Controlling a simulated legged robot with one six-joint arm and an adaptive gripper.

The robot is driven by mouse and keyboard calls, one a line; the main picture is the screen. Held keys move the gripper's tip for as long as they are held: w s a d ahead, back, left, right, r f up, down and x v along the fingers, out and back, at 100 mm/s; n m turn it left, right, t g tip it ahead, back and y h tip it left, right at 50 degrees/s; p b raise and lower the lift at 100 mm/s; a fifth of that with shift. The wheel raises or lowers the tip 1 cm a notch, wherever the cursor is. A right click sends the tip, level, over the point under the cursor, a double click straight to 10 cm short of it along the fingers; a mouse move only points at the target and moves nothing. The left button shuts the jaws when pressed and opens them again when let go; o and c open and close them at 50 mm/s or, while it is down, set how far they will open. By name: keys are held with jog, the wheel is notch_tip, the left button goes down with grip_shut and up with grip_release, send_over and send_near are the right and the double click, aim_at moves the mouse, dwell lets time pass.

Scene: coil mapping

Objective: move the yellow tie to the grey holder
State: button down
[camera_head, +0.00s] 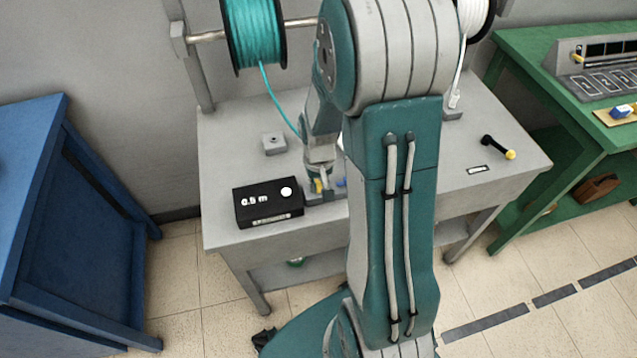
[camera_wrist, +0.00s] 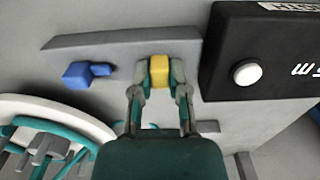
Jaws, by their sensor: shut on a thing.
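The yellow tie (camera_wrist: 160,71) is a small yellow block between my fingertips in the wrist view. My gripper (camera_wrist: 159,82) is shut on it, at a long grey holder bar (camera_wrist: 205,50). I cannot tell whether the tie touches the bar. The tie shows as a small yellow spot in the head view (camera_head: 317,186), where my arm hides much of the bar. A blue tie (camera_wrist: 77,75) sits on the same bar, left of my gripper in the wrist view. A small grey block (camera_head: 274,144) stands apart behind the black box.
A black box (camera_head: 268,204) with a white button (camera_wrist: 247,73) stands close beside the bar. A teal cable (camera_head: 277,103) runs from its spool (camera_head: 254,35) down behind my arm. A black lever with a yellow tip (camera_head: 497,147) stands at the right of the grey table (camera_head: 222,150).

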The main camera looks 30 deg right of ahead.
jog(key=c, duration=0.5)
grip_release()
jog(key=shift+f, duration=0.1)
jog(key=shift+c, duration=0.2)
notch_tip(320, 180, up, 12)
jog(key=s+a+r+n+t, duration=0.3)
jog(key=s+a+r+t, duration=0.2)
jog(key=s+a+r, duration=0.6)
notch_tip(320, 180, up, 2)
jog(key=shift+s+r+t, duration=0.15)
jog(key=shift+s+t, duration=0.15)
jog(key=shift+s, duration=0.5)
